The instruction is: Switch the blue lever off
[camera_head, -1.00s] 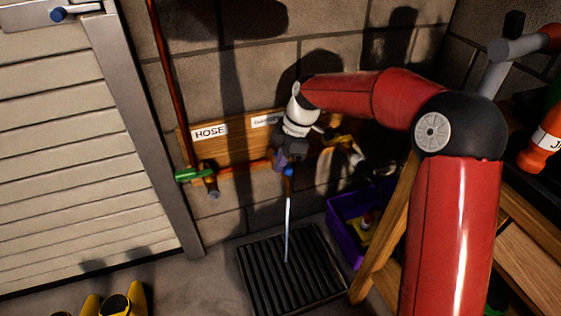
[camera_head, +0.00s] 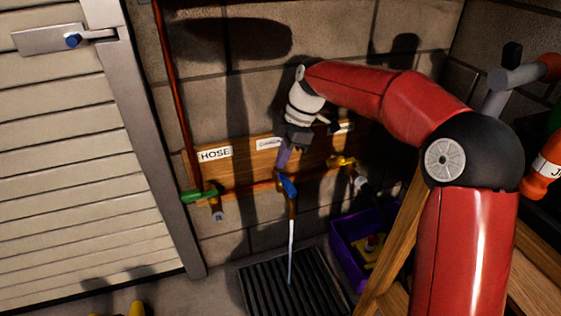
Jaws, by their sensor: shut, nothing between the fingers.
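The blue lever (camera_head: 288,186) sits on the middle tap, below the wooden board (camera_head: 240,170) on the block wall. It slants down to the right. A thin stream of water (camera_head: 291,245) falls from this tap's spout to the floor grate. My gripper (camera_head: 283,168) is shut and empty, pointing down just above the lever's upper left end. I cannot tell whether its tips touch the lever. My arm's wrist hides part of the board and its labels.
A tap with a green lever (camera_head: 198,195) is at the left under the HOSE label (camera_head: 215,154). A tap with a yellow lever (camera_head: 343,162) is at the right. A purple crate (camera_head: 348,258) stands beside the floor grate (camera_head: 262,290). A wooden post (camera_head: 398,240) rises at the right.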

